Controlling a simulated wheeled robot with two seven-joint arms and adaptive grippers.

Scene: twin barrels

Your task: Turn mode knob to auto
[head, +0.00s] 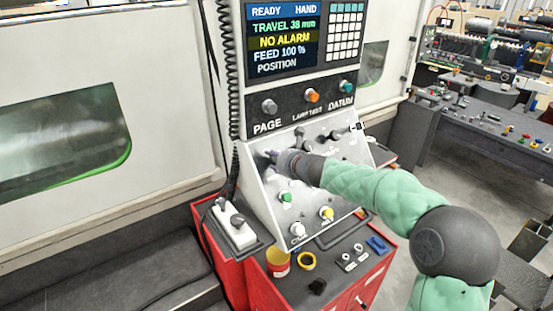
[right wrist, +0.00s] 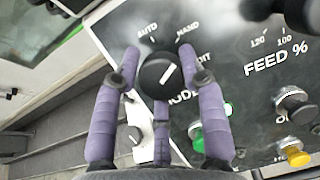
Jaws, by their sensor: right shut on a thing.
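The mode knob (right wrist: 157,74) is round and black with a white pointer line. In the right wrist view the line slants to the upper right, toward the HAND mark; the AUTO mark lies to the left of HAND. My right gripper (right wrist: 160,78) has its purple fingers closed around the knob. In the head view my right gripper (head: 274,158) reaches in from the right to the left part of the sloped panel (head: 262,195) and hides the knob. The display (head: 284,38) reads READY, HAND and NO ALARM. My left gripper is not in view.
A green button (head: 286,197), a white knob (head: 297,230) and a yellow button (head: 327,213) sit low on the panel. PAGE, lamp test and DATUM controls are above. A red cabinet (head: 230,270) carries a yellow cup (head: 278,261) and a tape roll (head: 306,261).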

